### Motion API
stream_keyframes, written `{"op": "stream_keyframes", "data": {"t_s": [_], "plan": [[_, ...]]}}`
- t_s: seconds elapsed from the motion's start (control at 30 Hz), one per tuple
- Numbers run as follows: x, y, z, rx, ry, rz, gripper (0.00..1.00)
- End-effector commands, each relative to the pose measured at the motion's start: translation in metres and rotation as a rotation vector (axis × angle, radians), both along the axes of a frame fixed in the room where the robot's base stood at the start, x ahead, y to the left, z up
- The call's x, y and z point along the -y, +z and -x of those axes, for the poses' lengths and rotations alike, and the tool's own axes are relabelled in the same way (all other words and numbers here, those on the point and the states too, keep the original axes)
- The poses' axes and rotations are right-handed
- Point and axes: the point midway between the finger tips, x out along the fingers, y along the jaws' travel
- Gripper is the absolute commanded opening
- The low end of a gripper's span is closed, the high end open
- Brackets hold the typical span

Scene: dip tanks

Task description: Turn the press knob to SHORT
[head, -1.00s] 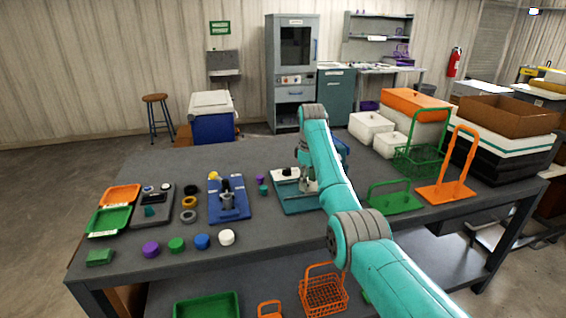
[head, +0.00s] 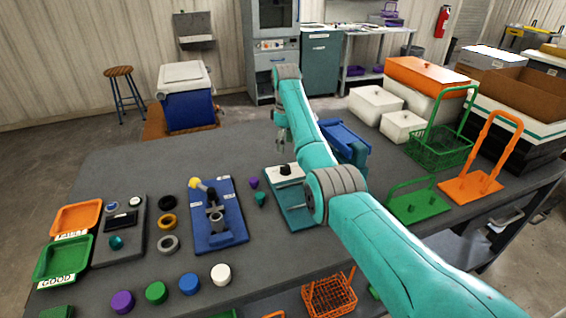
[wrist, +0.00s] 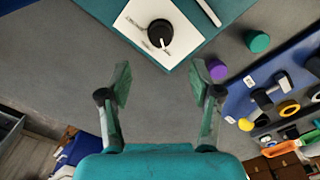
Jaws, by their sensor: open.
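The press knob is a round black dial (head: 286,169) on a white plate on the press's teal base (head: 290,214). In the wrist view the knob (wrist: 160,33) sits at top centre, with a white pointer aimed down and slightly right; the lettering beside it is too small to read. My gripper (wrist: 160,78) is open and empty, its fingers apart with grey table between them. In that picture the knob lies beyond the fingertips, touching neither. In the head view my gripper (head: 281,138) hangs beyond the knob, and my arm hides part of the press.
Left of the press stand small purple and teal pieces (head: 259,199) and a blue fixture (head: 214,232) with a yellow-tipped lever. A blue object (head: 345,141) is behind my arm. Right are a green rack (head: 417,205) and an orange rack (head: 471,190). The table's back left is clear.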

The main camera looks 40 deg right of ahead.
Motion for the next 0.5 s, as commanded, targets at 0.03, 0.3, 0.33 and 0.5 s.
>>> {"op": "stream_keyframes", "data": {"t_s": [0.03,0.3,0.33,0.5], "plan": [[0.0,-0.007,0.001,-0.003,0.0,-0.001,0.64],[0.0,-0.053,0.001,-0.004,0.0,-0.001,0.64],[0.0,-0.059,0.001,-0.004,0.0,-0.001,0.64],[0.0,-0.083,0.001,-0.003,0.0,-0.001,0.64]]}}
